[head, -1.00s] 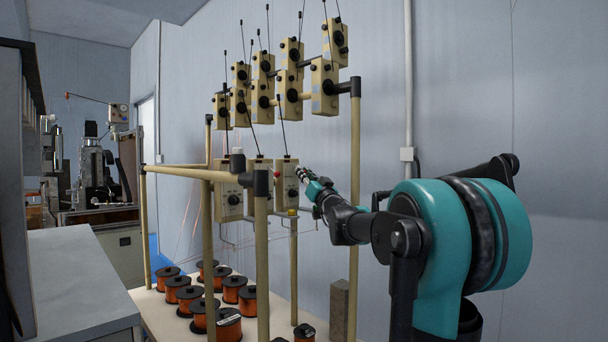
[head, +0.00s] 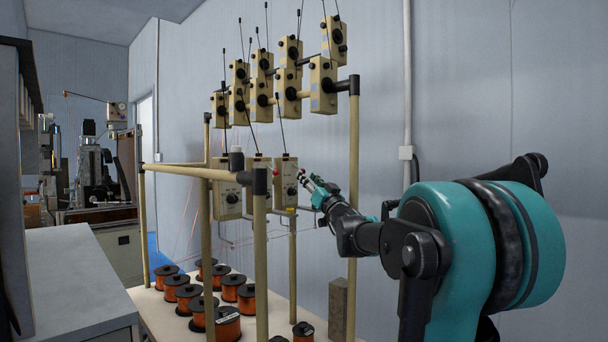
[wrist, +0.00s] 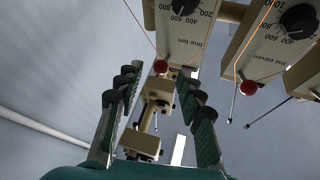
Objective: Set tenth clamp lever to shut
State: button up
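In the wrist view, a cream box marked "line ten" (wrist: 188,30) hangs at the top, with a black dial and a red ball knob (wrist: 160,67) at its lower edge. The knob appears between the fingertips of my gripper (wrist: 160,84), which is open and empty. I cannot tell whether the fingers touch it. Thin metal rods show near the boxes; which one is the tenth clamp lever, and its position, I cannot tell. In the head view, my gripper (head: 304,177) is just right of the rightmost lower box (head: 286,181).
A box marked "line eleven" (wrist: 274,42) with its own red knob (wrist: 248,87) is close on the right. The frame post (head: 353,180) stands beside my arm. Wire spools (head: 228,325) sit on the bench below.

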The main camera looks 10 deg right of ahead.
jog(key=v, duration=0.7)
jog(key=shift+s, duration=0.25)
jog(key=shift+f, duration=0.1)
jog(key=s+a+f+n+g+y, duration=0.45)
jog(key=a+f+g, duration=0.25)
jog(key=a+f, duration=0.4)
jog(key=s+a+f+g+h, duration=0.1)
jog(key=s+f+g, duration=0.3)
jog(key=f, duration=0.6)
jog(key=s+a+f+g+h, duration=0.1)
jog(key=s+f+g, duration=0.1)
jog(key=s+f, duration=0.6)
jog(key=s+d+f+m+g+h, duration=0.2)
jog(key=s+d+f+h, duration=0.3)
jog(key=f, duration=0.6)
jog(key=s+d+f+m+g+h, duration=0.2)
jog(key=s+d+f+m+h, duration=0.2)
jog(key=s+d+f, duration=0.4)
notch_tip(320, 180, down, 4)
jog(key=shift+s+d+f+g+h, duration=0.25)
jog(key=shift+s+d+g+h, duration=0.15)
jog(key=shift+s+h, duration=0.2)
